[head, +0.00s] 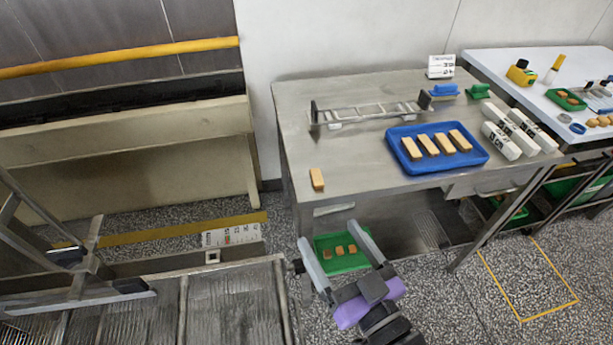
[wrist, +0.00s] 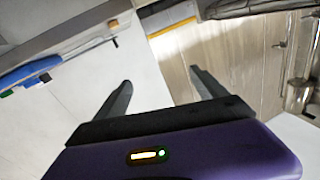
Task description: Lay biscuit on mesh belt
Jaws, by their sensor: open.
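A single tan biscuit (head: 317,179) lies on the left front part of the steel table (head: 350,175). Several similar biscuits (head: 428,145) lie side by side in a blue tray (head: 480,159) on the same table. A ribbed, wire-like surface (head: 232,305) at the lower left looks like the mesh belt. My gripper (head: 328,232) is open and empty, in front of the table and to the right of that surface. In the wrist view my gripper (wrist: 160,75) has both fingers apart with nothing between them.
A metal rack (head: 365,113) stands at the table's back. White packs (head: 518,130) lie right of the tray. A green tray (head: 345,262) with small brown pieces sits below, partly behind my gripper. A metal frame (head: 75,255) rises over the ribbed surface's left side.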

